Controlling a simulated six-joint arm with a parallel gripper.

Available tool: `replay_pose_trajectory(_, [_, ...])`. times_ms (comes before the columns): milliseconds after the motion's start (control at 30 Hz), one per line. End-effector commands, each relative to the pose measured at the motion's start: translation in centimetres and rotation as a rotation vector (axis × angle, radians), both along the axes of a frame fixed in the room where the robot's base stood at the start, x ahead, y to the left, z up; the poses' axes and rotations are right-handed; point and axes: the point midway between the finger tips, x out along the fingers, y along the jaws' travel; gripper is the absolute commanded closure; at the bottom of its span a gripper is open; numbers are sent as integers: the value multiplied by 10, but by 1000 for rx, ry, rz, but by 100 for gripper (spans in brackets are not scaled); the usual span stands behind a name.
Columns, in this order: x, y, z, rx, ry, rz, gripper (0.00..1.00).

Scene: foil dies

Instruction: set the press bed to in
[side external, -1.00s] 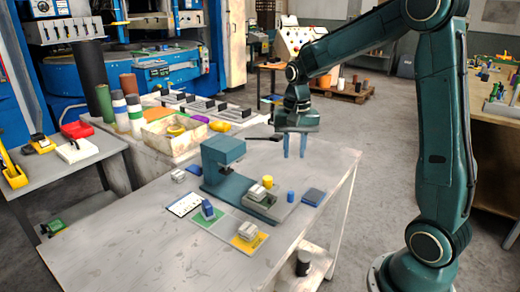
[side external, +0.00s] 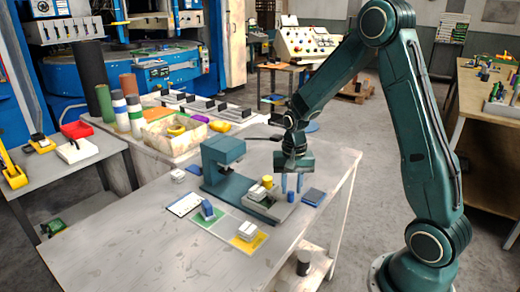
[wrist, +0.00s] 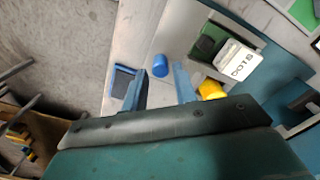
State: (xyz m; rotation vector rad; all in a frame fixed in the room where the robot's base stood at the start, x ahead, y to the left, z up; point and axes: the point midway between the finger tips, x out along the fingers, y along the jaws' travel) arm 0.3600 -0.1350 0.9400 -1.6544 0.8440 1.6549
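The teal press (side external: 222,165) stands on the grey table. Its grey press bed (side external: 268,208) sticks out at the press's right front side, clear of the head. A pale block marked DOTS (wrist: 237,60) shows at the bed in the wrist view. My gripper (side external: 291,182) is above the table just right of the bed, fingers pointing down. Its two blue fingers are apart with nothing gripped between them; in the wrist view they show (wrist: 162,88) near a blue cylinder (wrist: 160,66) and a yellow cylinder (wrist: 212,90).
A dark blue pad (side external: 314,196) lies near the table's right edge. A green pad with a blue block (side external: 208,210) and a yellow pad with a pale block (side external: 247,232) lie in front. A white card (side external: 186,204) lies left. The table's front left is clear.

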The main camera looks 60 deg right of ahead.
Motion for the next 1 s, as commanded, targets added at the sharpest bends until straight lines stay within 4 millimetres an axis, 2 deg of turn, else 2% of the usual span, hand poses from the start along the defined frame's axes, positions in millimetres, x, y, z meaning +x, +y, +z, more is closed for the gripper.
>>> replay_pose_trajectory(200, [0, 0, -14, 1, 1, 0, 72])
replay_pose_trajectory(533, [0, 0, -16, 0, 0, 0, 72])
replay_pose_trajectory(700, [0, 0, -16, 0, 0, 0, 100])
replay_pose_trajectory(1000, [5, 0, -16, 0, 0, 0, 100])
